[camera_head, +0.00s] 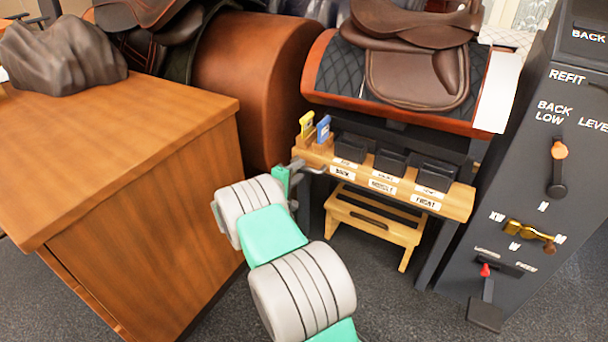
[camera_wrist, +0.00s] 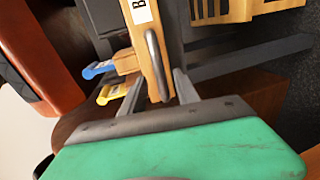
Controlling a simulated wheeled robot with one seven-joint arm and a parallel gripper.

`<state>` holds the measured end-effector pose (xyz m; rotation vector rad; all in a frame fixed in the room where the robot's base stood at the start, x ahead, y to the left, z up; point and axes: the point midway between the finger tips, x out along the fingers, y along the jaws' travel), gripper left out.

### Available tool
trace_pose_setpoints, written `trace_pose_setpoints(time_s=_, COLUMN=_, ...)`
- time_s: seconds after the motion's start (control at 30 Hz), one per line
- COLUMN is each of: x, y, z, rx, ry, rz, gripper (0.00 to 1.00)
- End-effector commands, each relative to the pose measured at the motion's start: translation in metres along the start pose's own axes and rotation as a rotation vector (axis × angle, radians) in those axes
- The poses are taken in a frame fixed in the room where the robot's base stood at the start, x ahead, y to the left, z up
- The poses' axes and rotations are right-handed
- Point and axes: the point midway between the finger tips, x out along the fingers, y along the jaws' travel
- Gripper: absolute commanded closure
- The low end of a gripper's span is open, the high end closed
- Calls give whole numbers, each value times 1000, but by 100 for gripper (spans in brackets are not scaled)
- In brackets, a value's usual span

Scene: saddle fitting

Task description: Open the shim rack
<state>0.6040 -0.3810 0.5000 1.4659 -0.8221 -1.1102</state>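The shim rack (camera_head: 455,203) is a light wooden rack with a row of black compartments and white labels reading BACK, MIDDLE and FRONT. A grey metal bar handle (camera_wrist: 156,65) is on its front at the BACK-label end. My gripper (camera_head: 296,168) is at this left end of the rack. In the wrist view my gripper (camera_wrist: 160,88) has its two fingers apart, one on each side of the handle and the wooden front. I cannot tell whether either finger touches. The rack's inside is hidden.
A yellow tab (camera_head: 306,124) and a blue tab (camera_head: 323,128) stand at the rack's left end. A wooden step stool (camera_head: 375,220) is below. A wooden cabinet (camera_head: 150,210) is at left; a dark lever panel (camera_head: 545,200) is at right. A saddle (camera_head: 420,75) sits above.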

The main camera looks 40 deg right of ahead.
Motion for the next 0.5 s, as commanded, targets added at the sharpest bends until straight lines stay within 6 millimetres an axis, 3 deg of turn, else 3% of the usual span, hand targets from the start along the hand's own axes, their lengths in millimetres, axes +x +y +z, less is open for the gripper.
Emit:
trace_pose_setpoints(time_s=0.1, x=24, y=-4, z=1, rx=4, ry=-3, rz=-1, gripper=63)
trace_pose_setpoints(time_s=0.2, x=35, y=-3, z=0, rx=3, ry=-1, rz=-2, gripper=63)
trace_pose_setpoints(time_s=0.5, x=39, y=0, z=0, rx=1, ry=0, rz=-2, gripper=63)
